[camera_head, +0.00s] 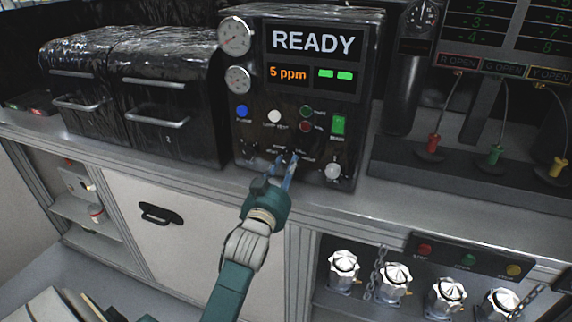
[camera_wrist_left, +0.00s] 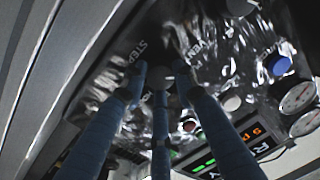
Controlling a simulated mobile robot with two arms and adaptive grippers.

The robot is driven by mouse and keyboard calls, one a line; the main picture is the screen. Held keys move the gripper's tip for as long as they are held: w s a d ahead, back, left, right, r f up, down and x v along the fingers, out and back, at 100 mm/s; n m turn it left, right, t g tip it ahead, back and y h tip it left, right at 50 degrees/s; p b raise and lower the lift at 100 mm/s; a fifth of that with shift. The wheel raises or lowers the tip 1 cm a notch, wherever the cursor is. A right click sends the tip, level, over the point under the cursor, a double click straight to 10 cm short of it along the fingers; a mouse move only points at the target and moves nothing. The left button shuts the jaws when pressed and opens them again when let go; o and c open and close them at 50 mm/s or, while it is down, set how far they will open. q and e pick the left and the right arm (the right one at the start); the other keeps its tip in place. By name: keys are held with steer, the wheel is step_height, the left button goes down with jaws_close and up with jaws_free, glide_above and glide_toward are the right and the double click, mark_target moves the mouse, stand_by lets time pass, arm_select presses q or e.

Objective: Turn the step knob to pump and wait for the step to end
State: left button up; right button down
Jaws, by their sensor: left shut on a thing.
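The dark control panel (camera_head: 265,100) stands on the bench, with a screen reading READY (camera_head: 314,42) and a smaller display of 5 ppm (camera_head: 288,73). My left gripper (camera_head: 287,162) reaches up to the panel's lower middle, its blue fingers shut on the step knob. In the left wrist view the fingers of the gripper (camera_wrist_left: 160,90) close around the grey knob (camera_wrist_left: 160,76), near the lettering STEP and VENT. The fingers hide much of the knob, so I cannot tell which mark it points to. My right gripper is not in view.
Two round gauges (camera_head: 236,36), a blue button (camera_head: 242,111), a white button (camera_head: 274,116), a green switch (camera_head: 338,125) and a silver knob (camera_head: 332,171) surround it on the panel. Black drawer boxes (camera_head: 170,100) stand left. Several silver valve handles (camera_head: 343,266) sit below right.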

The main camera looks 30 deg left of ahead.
arm_select(q)
steer(key=m, duration=0.2)
steer(key=m+p, duration=0.1)
steer(key=m, duration=0.1)
steer(key=shift+f+m, duration=0.2)
steer(key=shift+m, duration=0.2)
stand_by(0.4)
steer(key=o, duration=1.1)
steer(key=shift+a, duration=0.1)
steer(key=shift+o, duration=0.2)
steer(key=v, duration=1.2)
steer(key=shift+a+f, duration=0.1)
steer(key=shift+f, duration=0.15)
